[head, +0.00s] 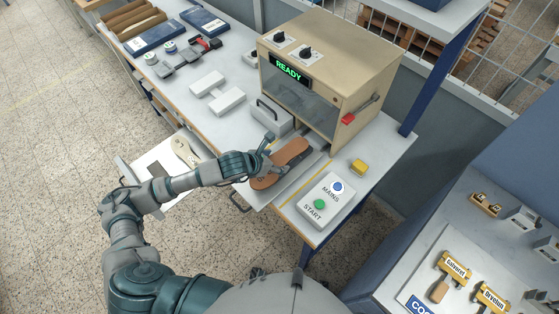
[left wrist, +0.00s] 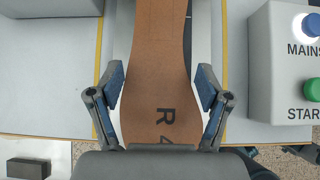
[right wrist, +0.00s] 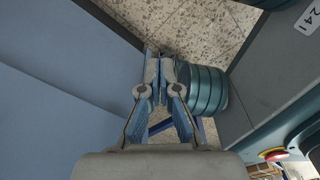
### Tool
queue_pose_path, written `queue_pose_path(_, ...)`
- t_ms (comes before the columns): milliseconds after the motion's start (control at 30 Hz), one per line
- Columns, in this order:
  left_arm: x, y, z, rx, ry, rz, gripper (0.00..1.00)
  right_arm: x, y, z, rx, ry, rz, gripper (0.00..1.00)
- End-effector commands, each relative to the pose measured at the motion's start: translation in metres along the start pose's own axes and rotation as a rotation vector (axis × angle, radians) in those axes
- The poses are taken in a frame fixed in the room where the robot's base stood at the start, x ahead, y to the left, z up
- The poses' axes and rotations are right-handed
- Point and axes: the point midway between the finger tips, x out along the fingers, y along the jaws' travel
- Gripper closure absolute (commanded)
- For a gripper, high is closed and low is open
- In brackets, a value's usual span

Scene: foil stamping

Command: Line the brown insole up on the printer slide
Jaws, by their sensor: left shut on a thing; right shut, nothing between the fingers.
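The brown insole (head: 289,152) lies on or just above the printer slide (head: 258,196) in front of the beige printer (head: 330,75). In the left wrist view the insole (left wrist: 155,65) runs lengthwise up the picture, with "R" and a partly hidden number at its near end. My left gripper (left wrist: 160,88) is shut on the insole, one finger at each side edge. In the head view the left gripper (head: 262,158) covers part of the insole. My right gripper (right wrist: 165,62) is shut and empty in the right wrist view, outside the head view.
A control box (head: 322,205) with MAINS and START buttons stands right of the slide. A yellow block (head: 358,167) is behind it. A grey handled block (head: 270,117) stands left of the slide.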

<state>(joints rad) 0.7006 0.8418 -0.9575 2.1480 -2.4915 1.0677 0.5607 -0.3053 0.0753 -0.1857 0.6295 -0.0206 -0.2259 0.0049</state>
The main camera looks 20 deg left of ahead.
Motion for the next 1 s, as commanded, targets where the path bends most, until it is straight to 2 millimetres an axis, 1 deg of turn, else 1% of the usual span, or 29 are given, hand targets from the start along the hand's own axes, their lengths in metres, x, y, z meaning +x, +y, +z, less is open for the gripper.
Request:
queue_pose_path(33, -0.001, 0.005, -0.003, -0.002, 0.0, 0.003, 0.59, 0.0, -0.003, 0.0, 0.0, -0.001, 0.001, 1.0)
queue_pose_path(133, -0.002, 0.008, -0.004, -0.005, -0.001, 0.002, 0.59, 0.0, -0.003, 0.0, 0.001, -0.001, 0.004, 1.0)
queue_pose_path(567, 0.003, -0.008, 0.005, 0.007, 0.008, 0.01, 0.59, 0.003, 0.004, 0.002, 0.0, 0.002, -0.012, 1.0)
queue_pose_path(1000, 0.002, -0.004, 0.002, -0.003, -0.001, 0.001, 0.59, 0.002, -0.003, 0.001, 0.001, -0.001, 0.002, 1.0)
